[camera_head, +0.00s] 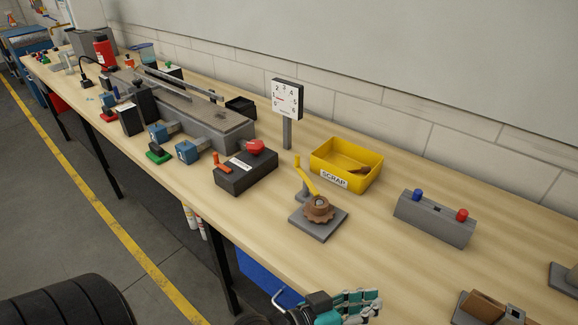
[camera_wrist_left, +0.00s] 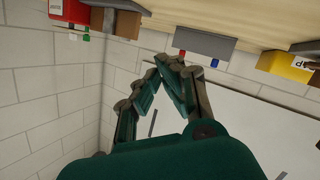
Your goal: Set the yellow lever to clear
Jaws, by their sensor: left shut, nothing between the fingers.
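The yellow lever (camera_head: 305,175) is mounted on a small stand with a brown toothed wheel (camera_head: 318,208) on a grey base plate (camera_head: 319,231). It slants from upper left down to the right, just left of the yellow scrap bin. I see no readable label for its settings. My left gripper (camera_head: 376,303) is at the bottom of the head view, apart from the lever and nearer the front of the bench. The left wrist view shows its fingers (camera_wrist_left: 168,66) closed together and empty. The lever is not seen there. My right gripper is not in view.
The yellow scrap bin (camera_head: 347,178) stands behind the lever. A black box with a red button (camera_head: 246,171) is to its left, a dial gauge on a post (camera_head: 286,100) behind. A grey block with blue and red knobs (camera_head: 434,219) is to the right. Bare bench lies between.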

